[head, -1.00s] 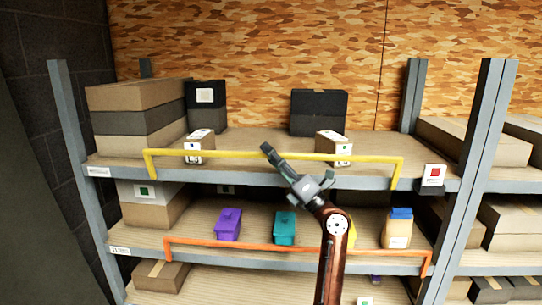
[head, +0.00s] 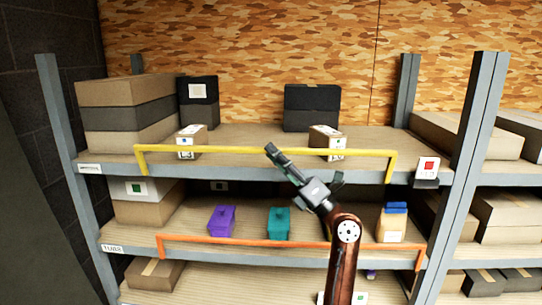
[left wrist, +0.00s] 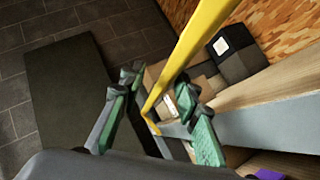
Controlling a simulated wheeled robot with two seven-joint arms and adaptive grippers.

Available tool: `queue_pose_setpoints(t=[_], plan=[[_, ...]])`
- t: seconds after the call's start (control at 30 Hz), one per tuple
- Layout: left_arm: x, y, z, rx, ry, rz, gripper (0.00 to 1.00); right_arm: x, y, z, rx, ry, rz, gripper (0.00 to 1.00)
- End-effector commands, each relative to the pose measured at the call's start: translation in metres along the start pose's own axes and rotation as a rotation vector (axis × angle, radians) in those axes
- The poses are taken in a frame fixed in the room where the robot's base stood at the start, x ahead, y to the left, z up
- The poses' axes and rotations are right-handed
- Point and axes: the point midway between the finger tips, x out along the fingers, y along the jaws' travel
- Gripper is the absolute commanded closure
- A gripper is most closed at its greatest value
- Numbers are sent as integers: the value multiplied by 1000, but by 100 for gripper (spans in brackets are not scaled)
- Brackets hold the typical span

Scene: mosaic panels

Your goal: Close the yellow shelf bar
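The yellow shelf bar (head: 220,149) runs level along the front of the upper shelf, with a bent-down leg at each end. My left gripper (head: 303,166) is in front of its middle, and one finger overlaps the bar in the picture. In the left wrist view the bar (left wrist: 190,45) runs from the top edge down to its bent end, passing between the two spread fingers of my left gripper (left wrist: 158,84). The gripper is open and holds nothing. I cannot tell whether a finger touches the bar. My right gripper is not in view.
An orange bar (head: 215,241) crosses the shelf below, in front of a purple bin (head: 222,221) and a teal bin (head: 279,223). Small boxes (head: 326,142) stand just behind the yellow bar. A grey post (head: 474,150) stands at the right.

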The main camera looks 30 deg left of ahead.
Motion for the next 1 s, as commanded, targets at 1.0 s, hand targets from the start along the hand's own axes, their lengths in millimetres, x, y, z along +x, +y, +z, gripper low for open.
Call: queue_pose_setpoints(t=[1.0], plan=[[-34,21,7,-5,-4,4,71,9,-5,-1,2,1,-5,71]])
